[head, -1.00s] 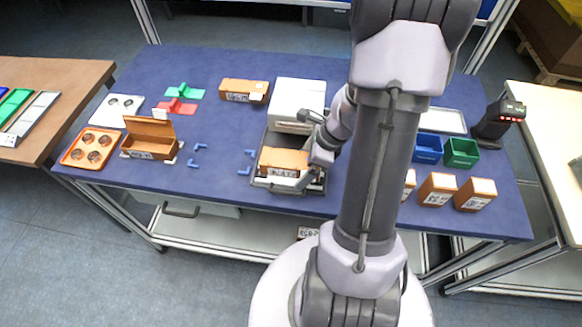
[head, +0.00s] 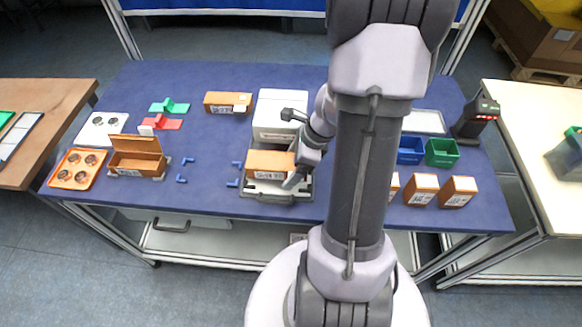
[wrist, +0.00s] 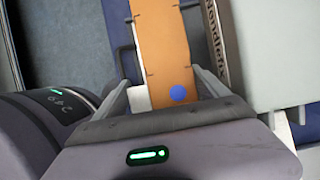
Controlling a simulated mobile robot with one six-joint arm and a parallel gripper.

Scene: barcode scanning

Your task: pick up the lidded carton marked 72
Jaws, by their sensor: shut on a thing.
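My gripper (wrist: 165,85) is shut on a closed brown carton (wrist: 163,45), with one finger on each side of it. A blue dot shows on the carton's top. In the head view the same carton (head: 268,160) hangs just above a grey tray (head: 262,190), its white label facing the front. The label is too small to read, so I cannot confirm the 72. My gripper (head: 294,174) is partly hidden there by my arm. Another closed brown carton (head: 222,101) lies at the back of the blue table.
A white box (head: 278,110) stands right behind the tray. An open brown carton (head: 138,160) and an orange tray with round parts (head: 77,168) are at left. Blue (head: 410,152) and green (head: 442,153) bins, small cartons (head: 458,192) and a black scanner (head: 475,118) are at right.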

